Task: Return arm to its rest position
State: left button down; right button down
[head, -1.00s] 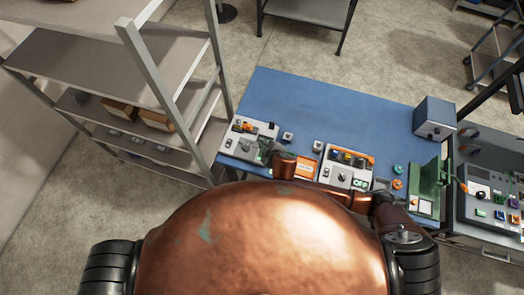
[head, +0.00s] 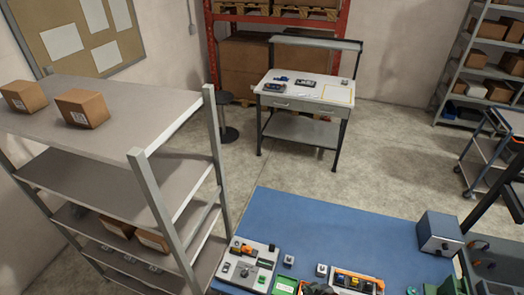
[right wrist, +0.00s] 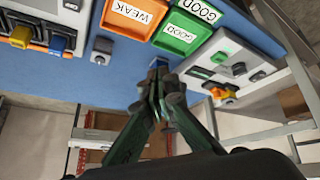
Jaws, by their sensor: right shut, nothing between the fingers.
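My right gripper (right wrist: 160,88) is shut and empty in the right wrist view, its dark green fingers closed to a point over the blue bench top. Only a dark part of it (head: 318,289) shows at the bottom edge of the head view. Beyond the fingers lie an orange bin marked WEAK (right wrist: 130,18) and a green bin marked GOOD (right wrist: 188,28). A grey panel with a green button (right wrist: 226,55) is to their right. Most of my right arm is out of frame. My left gripper is not in view.
The blue bench (head: 340,230) is clear in its rear middle. A grey box (head: 440,234) stands at its right back. A tall grey shelf (head: 130,125) with cartons is close on the left. A white worktable (head: 308,87) stands behind, with open floor between.

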jog(key=s+d+m+g+h, duration=0.3)
jog(key=s+d+m, duration=0.2)
jog(key=s+d, duration=1.35)
notch_tip(320, 180, down, 43)
jog(key=a+g+y+b, duration=0.1)
jog(key=b, duration=1.1)
jog(key=s+f+b, duration=0.5)
jog(key=s+f, duration=0.4)
jog(key=f, duration=0.4)
jog(key=s+f+n+g+b, duration=0.1)
jog(key=s+f+b, duration=0.3)
jog(key=s+f, duration=0.6)
notch_tip(320, 180, down, 4)
jog(key=shift+s+r+g+b, duration=0.2)
jog(key=shift+g+b, duration=0.1)
jog(key=shift+b, duration=0.1)
